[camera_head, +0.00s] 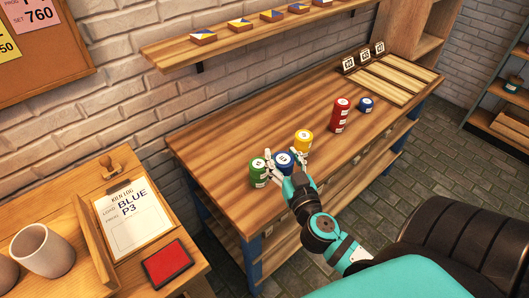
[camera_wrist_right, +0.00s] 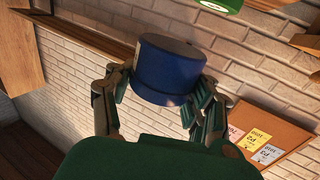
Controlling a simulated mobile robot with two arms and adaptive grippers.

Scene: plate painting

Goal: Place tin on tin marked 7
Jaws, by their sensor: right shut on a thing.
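My right gripper (camera_head: 284,167) is shut on a blue tin (camera_head: 283,159) with a pale label on its lid. In the right wrist view, the blue tin (camera_wrist_right: 168,70) sits between the fingers of the gripper (camera_wrist_right: 160,100). A green tin (camera_head: 258,172) stands just left of the held tin, and its edge shows at the top of the wrist view (camera_wrist_right: 222,4). A yellow tin (camera_head: 303,141) stands just behind and to the right. A red tin stack (camera_head: 340,115) and another blue tin (camera_head: 366,104) stand further right. The lid numbers are too small to read. My left gripper is out of view.
The tins are on a long wooden workbench (camera_head: 230,137). A slatted board (camera_head: 395,80) and small numbered signs (camera_head: 365,55) are at its far right end. A wall shelf (camera_head: 250,32) with painted blocks hangs above. A side desk (camera_head: 60,180) stands at the left. The bench's back middle is clear.

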